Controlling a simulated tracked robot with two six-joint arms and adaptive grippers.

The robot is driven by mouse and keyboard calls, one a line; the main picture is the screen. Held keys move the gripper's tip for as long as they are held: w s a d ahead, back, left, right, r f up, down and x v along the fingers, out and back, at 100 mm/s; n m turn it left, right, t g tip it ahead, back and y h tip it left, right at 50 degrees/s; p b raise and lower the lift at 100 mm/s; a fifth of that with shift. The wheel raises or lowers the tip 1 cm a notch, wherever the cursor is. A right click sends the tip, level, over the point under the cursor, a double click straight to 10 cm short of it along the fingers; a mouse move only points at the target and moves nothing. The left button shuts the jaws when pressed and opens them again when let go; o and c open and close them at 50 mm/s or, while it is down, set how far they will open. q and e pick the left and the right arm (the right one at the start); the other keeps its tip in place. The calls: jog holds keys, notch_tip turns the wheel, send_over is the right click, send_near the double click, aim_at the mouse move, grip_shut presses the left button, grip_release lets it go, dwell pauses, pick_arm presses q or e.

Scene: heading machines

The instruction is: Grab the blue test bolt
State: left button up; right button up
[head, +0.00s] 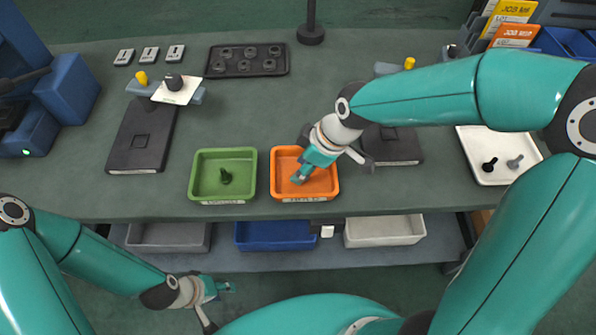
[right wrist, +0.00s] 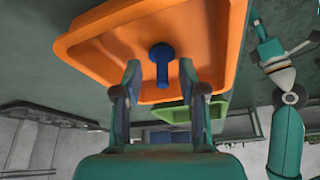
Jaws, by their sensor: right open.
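In the head view my right gripper (head: 318,160) is over the orange tray (head: 330,186) and hides the bolt. In the right wrist view my right gripper (right wrist: 160,76) is open, with one finger on each side of the bolt and a gap to each. My left gripper (head: 215,298) is low in front of the bench, away from the trays; its finger opening is not clear.
A white tray (head: 505,150) with two bolts is at the right. A black tray (head: 280,65) with several round parts lies behind. Bins (head: 275,236) sit on a lower shelf.

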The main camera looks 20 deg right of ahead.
grip_shut()
jog(key=shift+r, duration=0.1)
